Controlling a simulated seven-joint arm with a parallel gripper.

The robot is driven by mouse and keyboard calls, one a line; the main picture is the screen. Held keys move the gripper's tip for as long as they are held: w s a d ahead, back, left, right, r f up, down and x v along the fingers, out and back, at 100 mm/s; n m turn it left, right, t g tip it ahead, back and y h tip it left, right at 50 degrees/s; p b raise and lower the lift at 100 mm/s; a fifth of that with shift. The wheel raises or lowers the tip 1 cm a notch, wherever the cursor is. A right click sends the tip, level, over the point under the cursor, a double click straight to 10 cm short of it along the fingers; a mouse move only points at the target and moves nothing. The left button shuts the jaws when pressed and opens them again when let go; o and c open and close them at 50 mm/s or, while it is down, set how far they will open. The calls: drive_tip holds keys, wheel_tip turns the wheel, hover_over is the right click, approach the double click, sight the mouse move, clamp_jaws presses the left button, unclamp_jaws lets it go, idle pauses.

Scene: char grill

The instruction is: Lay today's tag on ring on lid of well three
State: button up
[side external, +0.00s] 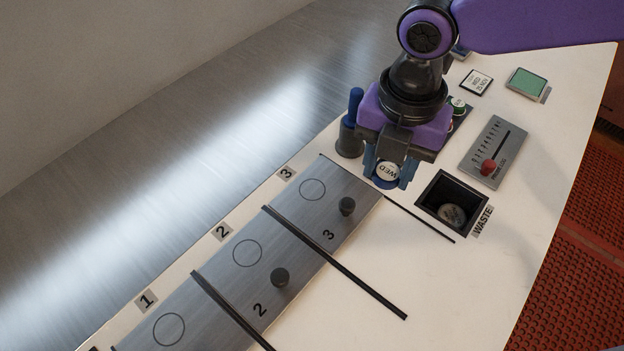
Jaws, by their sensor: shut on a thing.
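My gripper (388,180) is shut on a round tag (388,172) with a white face that reads WED. It holds the tag just beyond the far right corner of the lid of well three (337,217). The tag's height above the white counter is hard to tell.
The lid of well two (263,262) has a bare ring and a knob. A square waste opening (452,204) holds a round tag. A blue-handled item in a dark holder (349,138) stands left of my gripper. A slider panel (492,152) and green pad (527,84) lie right.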

drive_tip(key=w+a+f, duration=0.3)
drive_tip(key=w+a, duration=0.1)
drive_tip(key=a, duration=0.2)
hover_over(312, 190)
drive_tip(key=f, duration=0.3)
drive_tip(key=d+f, duration=0.1)
drive_tip(key=shift+s+f, duration=0.4)
drive_tip(key=shift+w+a+f, duration=0.3)
drive_tip(key=shift+a+f, duration=0.25)
drive_tip(key=shift+f, duration=1.65)
drive_tip(key=shift+f, duration=0.1)
drive_tip(key=o, duration=1)
drive_tip(key=shift+o, duration=0.2)
